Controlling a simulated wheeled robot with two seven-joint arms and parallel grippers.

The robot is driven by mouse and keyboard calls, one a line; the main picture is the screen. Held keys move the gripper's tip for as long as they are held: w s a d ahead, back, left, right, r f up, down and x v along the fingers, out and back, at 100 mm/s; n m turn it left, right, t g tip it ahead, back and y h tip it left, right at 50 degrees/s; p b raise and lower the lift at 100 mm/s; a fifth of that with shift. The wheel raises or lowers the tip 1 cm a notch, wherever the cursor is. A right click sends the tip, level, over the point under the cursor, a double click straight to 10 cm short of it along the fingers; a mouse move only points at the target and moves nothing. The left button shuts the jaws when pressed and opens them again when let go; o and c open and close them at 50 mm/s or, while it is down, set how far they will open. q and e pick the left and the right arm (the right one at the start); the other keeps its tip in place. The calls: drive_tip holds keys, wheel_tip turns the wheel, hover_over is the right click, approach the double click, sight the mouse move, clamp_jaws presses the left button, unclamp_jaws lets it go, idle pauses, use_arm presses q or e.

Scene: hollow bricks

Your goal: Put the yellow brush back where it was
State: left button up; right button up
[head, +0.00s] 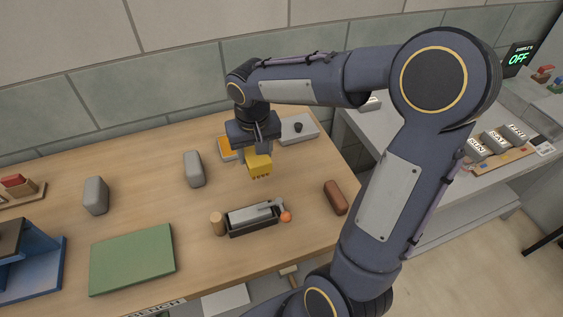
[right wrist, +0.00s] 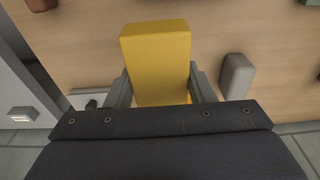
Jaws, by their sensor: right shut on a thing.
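My right gripper (head: 257,148) is shut on a yellow block-shaped thing, which I take to be the yellow brush (head: 260,167). It hangs below the fingers over the back half of the wooden bench, with small dark marks on its lower face. In the right wrist view the brush (right wrist: 156,50) sits between the two fingers (right wrist: 162,88) and sticks out past them. Whether it touches the bench is not clear. My left gripper is not in view.
Behind the gripper are an orange-topped tray (head: 227,154) and a grey box with a black knob (head: 298,130). Grey rounded blocks (head: 193,169) (head: 95,195) stand left. A green mat (head: 132,259) lies front left.

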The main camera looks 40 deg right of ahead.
drive_tip(key=d+f, duration=0.2)
drive_tip(key=d, duration=0.1)
drive_tip(key=w+d+f+p, duration=0.1)
drive_tip(key=d+f, duration=0.1)
drive_tip(key=d, duration=0.1)
drive_tip(key=w+d+f+p, duration=0.1)
drive_tip(key=d+f, duration=0.2)
drive_tip(key=shift+d, duration=0.2)
drive_tip(key=shift+w+d+f, duration=0.1)
drive_tip(key=shift+d+f, duration=0.25)
drive_tip(key=shift+f, duration=0.1)
drive_tip(key=f, duration=0.3)
drive_tip(key=shift+d+f+p, duration=0.2)
drive_tip(key=shift+d+p, duration=0.05)
drive_tip(key=shift+p, duration=0.05)
drive_tip(key=shift+f, duration=0.2)
